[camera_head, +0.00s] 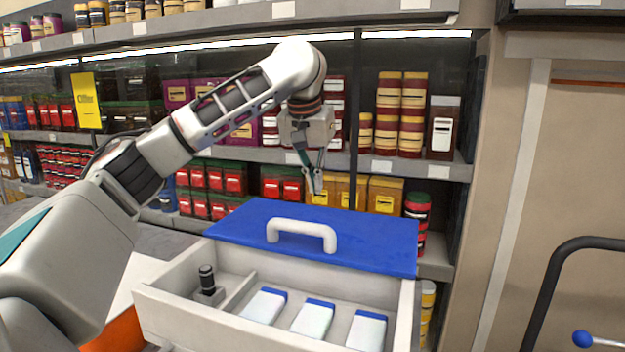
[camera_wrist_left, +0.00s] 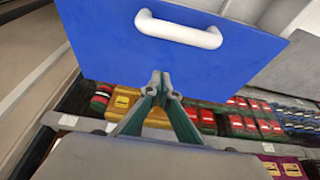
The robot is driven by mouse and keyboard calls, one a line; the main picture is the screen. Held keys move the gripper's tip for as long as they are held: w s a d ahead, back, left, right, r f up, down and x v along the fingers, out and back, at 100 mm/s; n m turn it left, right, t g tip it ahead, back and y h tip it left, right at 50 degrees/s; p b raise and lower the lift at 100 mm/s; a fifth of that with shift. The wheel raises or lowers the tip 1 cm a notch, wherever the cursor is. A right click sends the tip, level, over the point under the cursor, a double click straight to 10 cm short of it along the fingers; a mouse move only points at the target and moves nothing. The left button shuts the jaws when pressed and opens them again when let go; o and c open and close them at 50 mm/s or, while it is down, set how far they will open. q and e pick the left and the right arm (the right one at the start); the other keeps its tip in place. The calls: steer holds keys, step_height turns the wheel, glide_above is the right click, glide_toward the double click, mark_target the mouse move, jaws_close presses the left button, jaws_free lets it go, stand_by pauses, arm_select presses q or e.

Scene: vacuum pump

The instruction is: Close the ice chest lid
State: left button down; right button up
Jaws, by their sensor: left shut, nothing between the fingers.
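The ice chest (camera_head: 205,325) is a pale grey box in the lower middle of the head view. Its blue lid (camera_head: 360,244) with a white handle (camera_head: 301,234) stands tilted up at the far side, so the box is open. The lid (camera_wrist_left: 240,60) and handle (camera_wrist_left: 178,29) also show in the left wrist view. My left gripper (camera_head: 315,190) points down, just behind the lid's upper edge, shut and empty. In the left wrist view its fingertips (camera_wrist_left: 160,78) overlap the lid's edge; I cannot tell whether they touch it. My right gripper is not in view.
Inside the chest are several white packs with blue ends (camera_head: 313,318) and a small black-topped object (camera_head: 207,285). Store shelves (camera_head: 270,155) full of jars and boxes stand close behind the lid. A black rail (camera_head: 550,290) with a blue knob is at the right.

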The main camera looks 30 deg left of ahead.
arm_select(q)
glide_above(312, 242)
steer(key=w, duration=0.4)
steer(key=f, duration=0.6)
steer(key=shift+s+a+f, duration=0.15)
steer(key=shift+a+f, duration=0.05)
steer(key=shift+a, duration=0.15)
steer(key=shift+s+d+f, duration=0.1)
steer(key=shift+s+f, duration=0.05)
steer(key=shift+s, duration=0.45)
steer(key=shift+s+d+f, duration=0.1)
steer(key=shift+s+d, duration=0.05)
steer(key=shift+s, duration=0.5)
steer(key=shift+s+d+f, duration=0.1)
steer(key=shift+s+f, duration=0.05)
steer(key=shift+s, duration=0.45)
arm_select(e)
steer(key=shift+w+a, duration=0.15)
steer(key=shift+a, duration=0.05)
